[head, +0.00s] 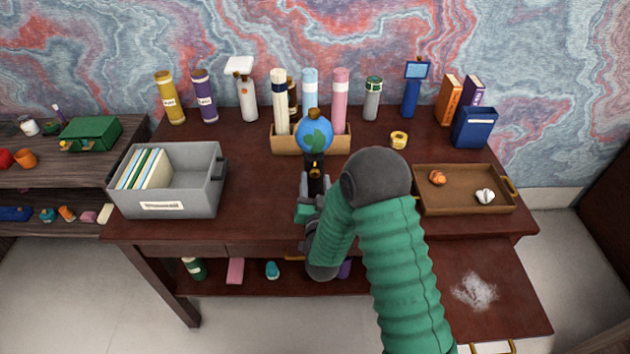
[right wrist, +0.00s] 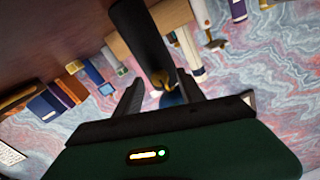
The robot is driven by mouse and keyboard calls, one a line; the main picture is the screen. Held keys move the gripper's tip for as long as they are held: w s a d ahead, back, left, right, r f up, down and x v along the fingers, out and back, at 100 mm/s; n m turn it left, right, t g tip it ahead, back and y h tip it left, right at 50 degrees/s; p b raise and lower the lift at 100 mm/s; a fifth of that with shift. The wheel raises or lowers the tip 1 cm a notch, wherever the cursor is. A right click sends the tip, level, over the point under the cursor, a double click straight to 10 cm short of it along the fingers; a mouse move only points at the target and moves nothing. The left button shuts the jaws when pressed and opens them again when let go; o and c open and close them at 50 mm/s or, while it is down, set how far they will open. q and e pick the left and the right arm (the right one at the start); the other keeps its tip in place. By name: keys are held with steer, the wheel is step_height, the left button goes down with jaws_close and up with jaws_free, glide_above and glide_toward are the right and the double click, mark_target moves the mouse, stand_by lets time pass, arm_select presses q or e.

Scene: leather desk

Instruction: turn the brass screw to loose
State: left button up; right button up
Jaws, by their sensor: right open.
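A small blue and green globe (head: 314,135) with a brass cap stands on a dark post at the middle of the desk. The brass screw (head: 315,172) shows as a small gold spot on the post below the globe. In the right wrist view the brass screw (right wrist: 160,78) sits at the end of the dark post (right wrist: 140,35), partly shaded, with a bit of the globe (right wrist: 172,99) behind. My right gripper (head: 314,184) is open at the post, its fingers (right wrist: 160,92) on either side of the screw. I cannot tell whether they touch it. My left gripper is not in view.
A grey file bin (head: 200,190) stands left and a brown tray (head: 455,206) with two small items lies right. A wooden rack (head: 285,145) with tubes is close behind the globe. Bottles line the back. Bare desk (head: 250,185) lies left of the post.

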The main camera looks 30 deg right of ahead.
steer(key=shift+w+d, duration=0.3)
steer(key=shift+w, duration=0.1)
jaws_close()
